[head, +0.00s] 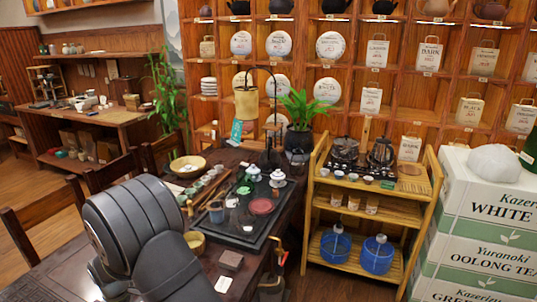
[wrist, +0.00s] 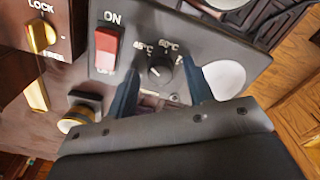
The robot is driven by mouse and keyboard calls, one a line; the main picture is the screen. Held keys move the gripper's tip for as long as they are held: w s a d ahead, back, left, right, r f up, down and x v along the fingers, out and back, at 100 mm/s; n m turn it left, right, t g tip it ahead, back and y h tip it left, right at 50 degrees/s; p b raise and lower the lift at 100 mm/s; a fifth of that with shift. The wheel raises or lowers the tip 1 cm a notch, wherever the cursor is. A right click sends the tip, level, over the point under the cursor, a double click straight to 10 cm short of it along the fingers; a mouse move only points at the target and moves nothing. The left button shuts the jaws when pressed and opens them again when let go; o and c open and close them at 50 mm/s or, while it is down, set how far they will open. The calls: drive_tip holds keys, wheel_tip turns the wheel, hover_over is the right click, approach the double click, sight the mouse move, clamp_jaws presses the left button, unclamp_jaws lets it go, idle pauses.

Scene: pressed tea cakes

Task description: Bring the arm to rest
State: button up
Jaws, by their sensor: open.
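In the wrist view my gripper (wrist: 162,68) is open. Its two dark blue fingers stand apart, with nothing held between them. They point at a dark control panel (wrist: 210,52), on both sides of a black temperature knob (wrist: 161,69) marked 45°C and 60°C. I cannot tell whether the fingertips touch the panel. A red switch (wrist: 107,42) under the word ON is left of the fingers. In the head view my dark grey arm fills the lower left, and I cannot make out the gripper clearly there.
The dark tea table holds a tray (head: 250,235) with cups and lidded bowls. A bamboo shelf (head: 330,240) and stacked tea boxes (head: 480,245) stand at right.

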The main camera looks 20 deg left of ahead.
drive_tip(key=shift+r, duration=0.15)
wheel_tip(320, 180, up, 17)
wheel_tip(320, 180, down, 18)
drive_tip(key=shift+r, duration=0.25)
drive_tip(key=m, duration=0.4)
drive_tip(key=shift+r, duration=0.1)
drive_tip(key=m, duration=0.4)
drive_tip(key=shift+m, duration=0.4)
drive_tip(key=m, duration=0.4)
drive_tip(key=shift+s+m, duration=0.1)
drive_tip(key=shift+m, duration=2.5)
